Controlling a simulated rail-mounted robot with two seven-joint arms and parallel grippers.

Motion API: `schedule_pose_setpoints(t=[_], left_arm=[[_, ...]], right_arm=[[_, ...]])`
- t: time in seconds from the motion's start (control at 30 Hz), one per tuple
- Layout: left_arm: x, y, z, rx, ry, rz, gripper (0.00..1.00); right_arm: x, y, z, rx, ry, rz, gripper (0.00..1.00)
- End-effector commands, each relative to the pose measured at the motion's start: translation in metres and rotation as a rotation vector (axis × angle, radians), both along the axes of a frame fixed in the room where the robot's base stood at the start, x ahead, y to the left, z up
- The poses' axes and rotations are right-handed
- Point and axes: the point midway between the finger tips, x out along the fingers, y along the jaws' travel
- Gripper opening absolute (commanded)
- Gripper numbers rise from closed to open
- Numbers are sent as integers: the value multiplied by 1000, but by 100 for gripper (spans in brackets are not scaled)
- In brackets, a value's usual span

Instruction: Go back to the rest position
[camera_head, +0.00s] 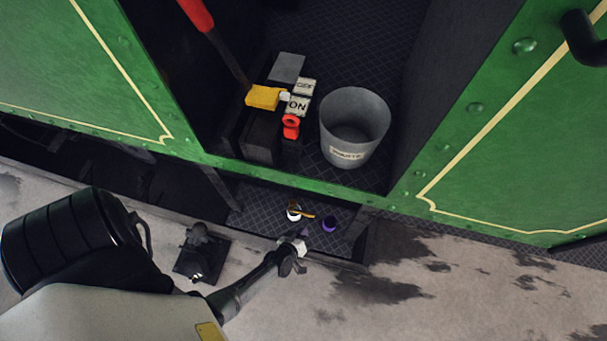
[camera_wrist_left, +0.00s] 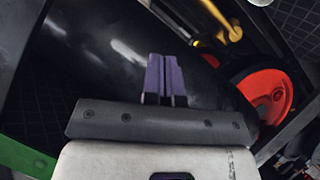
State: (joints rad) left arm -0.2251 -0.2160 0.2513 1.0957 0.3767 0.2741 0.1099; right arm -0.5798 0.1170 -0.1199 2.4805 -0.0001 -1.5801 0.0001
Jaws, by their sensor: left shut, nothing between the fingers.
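My left gripper (camera_head: 304,233) is in front of the tram's lower step, below the green sill. In the left wrist view its two purple fingers (camera_wrist_left: 164,76) are together, with nothing between them. A dark, glossy surface lies behind them. No right gripper shows in either view. The fingertips are small in the head view, so whether they touch the step cannot be told.
Above are a grey bucket (camera_head: 353,120), a red part (camera_head: 291,127) and a yellow block (camera_head: 263,97). A dark object (camera_head: 201,252) stands left of my forearm. Pavement at right is clear.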

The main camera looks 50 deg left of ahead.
Motion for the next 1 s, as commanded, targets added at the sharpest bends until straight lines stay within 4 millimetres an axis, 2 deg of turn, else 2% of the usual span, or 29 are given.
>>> schedule_pose_setpoints(t=[0.67, 0.77, 0.9, 1.0], left_arm=[[0, -1, -1, 2, 10, -8, 0], [-4, -8, -10, -27, 68, -42, 0], [-18, -30, -34, -111, 248, -157, 0], [-20, -43, -35, -160, 376, -268, 0]], right_arm=[[0, -1, -1, -4, 1, 3, 43], [0, -2, -1, -6, 1, 3, 43], [0, -2, -1, -6, 1, 4, 43], [0, -2, 0, -6, 1, 4, 43]])
